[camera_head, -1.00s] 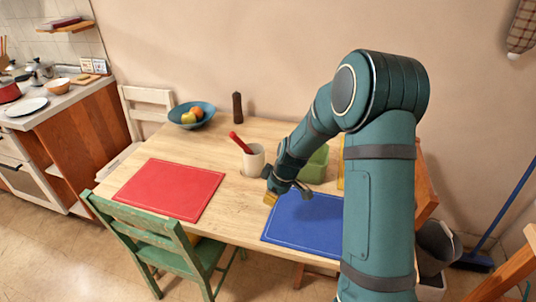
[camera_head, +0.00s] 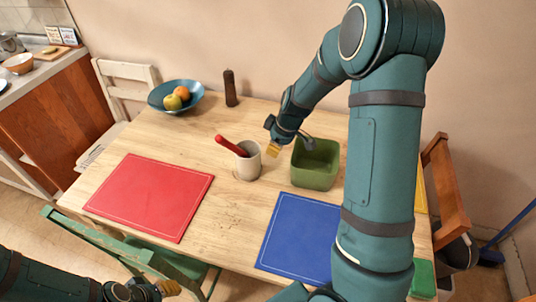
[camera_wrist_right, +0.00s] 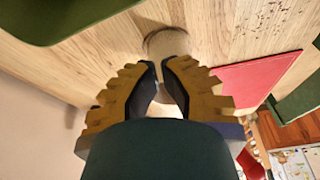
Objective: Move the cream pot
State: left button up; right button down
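The cream pot (camera_head: 247,166) stands upright on the wooden table, with a red-handled thing (camera_head: 232,146) leaning out of it to the left. My right gripper (camera_head: 273,151) is just right of the pot, low near the table. In the right wrist view its yellow-padded fingers (camera_wrist_right: 160,72) are apart, with the pale pot (camera_wrist_right: 165,42) beyond the gap and partly hidden by them. I see no grip on the pot. My left gripper (camera_head: 158,290) is low at the bottom left, away from the pot; its opening is unclear.
A green container (camera_head: 315,166) stands close right of my right gripper. A red mat (camera_head: 150,197) and a blue mat (camera_head: 297,237) lie in front. A blue fruit bowl (camera_head: 160,97) and a dark mill (camera_head: 230,88) stand behind.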

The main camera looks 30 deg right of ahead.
jog(key=b+x, duration=0.2)
jog(key=x, duration=0.8)
jog(key=shift+r, duration=0.1)
jog(key=w+a, duration=0.4)
jog(key=w, duration=0.2)
jog(key=w+a, duration=0.3)
jog(key=w, duration=0.3)
jog(key=w+a+b, duration=0.1)
jog(key=w+a, duration=0.3)
jog(key=w, duration=0.2)
jog(key=shift+w+a, duration=0.3)
